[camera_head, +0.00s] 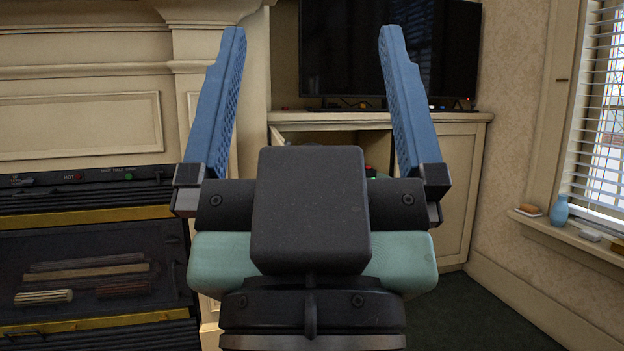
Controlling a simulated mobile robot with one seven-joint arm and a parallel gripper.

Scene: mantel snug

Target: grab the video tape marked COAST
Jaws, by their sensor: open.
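My gripper (311,45) fills the middle of the view, its two blue fingers spread wide and pointing up and away, with nothing between them. No video tape marked COAST can be made out. Behind my gripper stands a cream cabinet (459,185) under a dark television (345,50). An opening shows in the cabinet front behind my gripper, with a small red and a green thing (371,171) partly seen in it. My gripper hides most of that opening.
A fireplace with a heater (85,260) stands at the left under a cream mantel (80,125). At the right, a window sill (575,236) holds a blue vase (559,210) and small items. Dark carpet (490,315) lies clear at the lower right.

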